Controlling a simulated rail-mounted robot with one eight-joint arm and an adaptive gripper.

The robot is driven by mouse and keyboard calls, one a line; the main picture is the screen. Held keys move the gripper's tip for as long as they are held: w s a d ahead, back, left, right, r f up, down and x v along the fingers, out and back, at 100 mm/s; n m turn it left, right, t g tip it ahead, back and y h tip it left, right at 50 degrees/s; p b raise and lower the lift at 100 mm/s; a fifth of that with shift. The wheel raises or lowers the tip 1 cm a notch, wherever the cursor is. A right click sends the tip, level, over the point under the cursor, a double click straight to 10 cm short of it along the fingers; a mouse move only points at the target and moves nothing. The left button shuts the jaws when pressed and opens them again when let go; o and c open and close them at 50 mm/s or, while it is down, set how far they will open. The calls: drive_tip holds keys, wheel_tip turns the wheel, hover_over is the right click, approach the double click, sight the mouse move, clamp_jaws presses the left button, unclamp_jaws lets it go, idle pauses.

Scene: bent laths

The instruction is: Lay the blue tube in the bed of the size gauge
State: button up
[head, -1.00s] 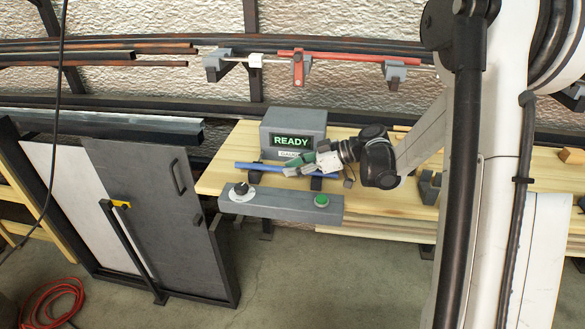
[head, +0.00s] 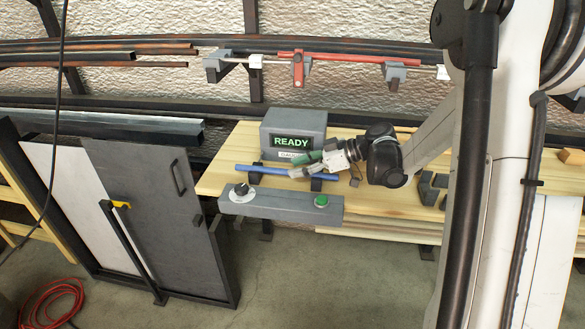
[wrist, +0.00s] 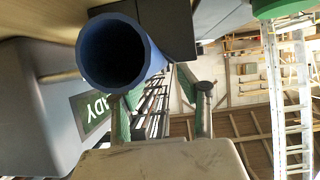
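The blue tube (head: 262,170) lies across two dark supports (head: 316,184) of the size gauge (head: 293,125), in front of its grey box, whose screen reads READY. In the wrist view, the tube's open round end (wrist: 152,52) faces the camera beside a dark block (wrist: 170,25). My gripper (head: 296,166) is at the right part of the tube. In the wrist view, my gripper (wrist: 162,97) has its two fingers apart with nothing seen between them. The tube's end partly covers the left finger. I cannot tell whether the tube touches that finger or how fully it is seated.
A grey control bar (head: 280,204) with a black knob and a green button (head: 321,200) runs along the bench (head: 385,205) front. Dark blocks (head: 432,188) stand to the right. A grey cabinet (head: 150,215) stands left.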

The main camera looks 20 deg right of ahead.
drive_tip(key=v, duration=0.9)
drive_tip(key=shift+d, duration=0.15)
drive_tip(key=shift+s+d+r, duration=0.2)
drive_tip(key=shift+s+r, duration=0.05)
drive_tip(key=shift+r, duration=0.05)
drive_tip(key=s+a+r+m+g+h, duration=0.1)
drive_tip(key=s+a+r+m+h, duration=0.3)
drive_tip(key=s+a+m+h, duration=0.4)
drive_tip(key=s+a+m+t+h, duration=0.1)
drive_tip(key=s+m+t+h, duration=0.1)
drive_tip(key=s, duration=1.5)
drive_tip(key=m+h, duration=0.1)
drive_tip(key=m, duration=0.1)
drive_tip(key=shift+a+m+t+h, duration=0.25)
drive_tip(key=shift+m+t+h, duration=0.05)
drive_tip(key=shift+m, duration=0.1)
